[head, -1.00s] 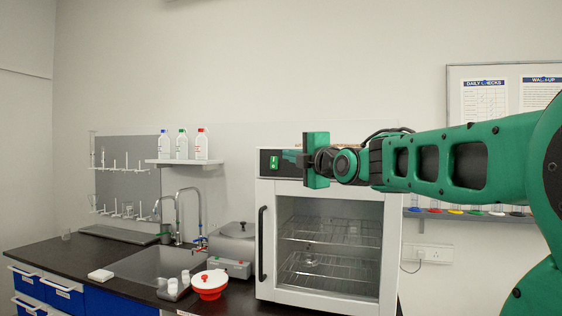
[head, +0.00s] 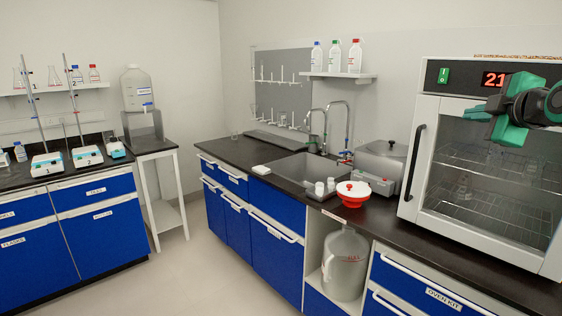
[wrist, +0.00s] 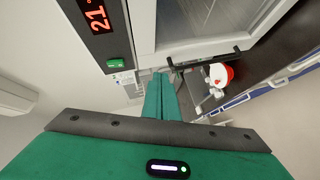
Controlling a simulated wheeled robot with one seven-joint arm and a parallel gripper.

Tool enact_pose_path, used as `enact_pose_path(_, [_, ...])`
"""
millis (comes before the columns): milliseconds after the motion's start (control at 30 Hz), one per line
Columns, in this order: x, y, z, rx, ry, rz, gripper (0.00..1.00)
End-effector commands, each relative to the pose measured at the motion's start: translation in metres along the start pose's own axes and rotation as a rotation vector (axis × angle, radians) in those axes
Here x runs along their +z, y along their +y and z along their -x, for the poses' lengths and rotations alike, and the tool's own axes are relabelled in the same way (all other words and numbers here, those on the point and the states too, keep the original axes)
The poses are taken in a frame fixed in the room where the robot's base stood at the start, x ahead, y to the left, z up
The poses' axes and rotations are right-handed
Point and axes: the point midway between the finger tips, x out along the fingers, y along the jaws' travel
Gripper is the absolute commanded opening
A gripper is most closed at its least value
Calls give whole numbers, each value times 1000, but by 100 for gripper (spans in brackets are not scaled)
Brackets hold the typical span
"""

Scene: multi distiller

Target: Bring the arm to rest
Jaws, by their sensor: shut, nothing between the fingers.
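My gripper (head: 489,122) is at the right of the head view, in front of the upper part of the white oven (head: 416,165). Its green fingers point left and are shut with nothing between them. In the wrist view the fingers (wrist: 160,97) lie together, side by side. The oven's display and green switch (wrist: 116,63) show close by at the upper left of that view. I cannot tell the exact gap between gripper and oven. Most of my arm is outside the head view.
A dark counter (head: 235,149) holds a sink (head: 300,172), a grey bath (head: 380,165) and a red-and-white bowl (head: 353,194). A large jug (head: 345,265) stands below. A side bench with stirrers (head: 88,157) is at left. The floor (head: 205,265) between is clear.

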Motion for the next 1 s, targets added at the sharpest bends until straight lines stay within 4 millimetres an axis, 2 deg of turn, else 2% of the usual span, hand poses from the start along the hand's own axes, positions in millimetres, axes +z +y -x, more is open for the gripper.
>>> enact_pose_path(33, [10,-32,3,-81,-38,-99,0])
enact_pose_path(100, [27,-74,11,-190,-112,-248,0])
enact_pose_path(267, [60,-168,45,-400,-328,-584,0])
enact_pose_path(300, [67,-191,56,-445,-393,-666,0])
enact_pose_path(367, [76,-224,76,-507,-498,-787,0])
enact_pose_path(500, [92,-294,132,-614,-781,-1053,0])
enact_pose_path(600, [98,-331,172,-649,-987,-1209,0])
enact_pose_path(733, [101,-363,214,-661,-1204,-1343,0])
enact_pose_path(867, [101,-377,236,-655,-1322,-1406,0])
enact_pose_path(1000, [101,-380,241,-651,-1350,-1422,0])
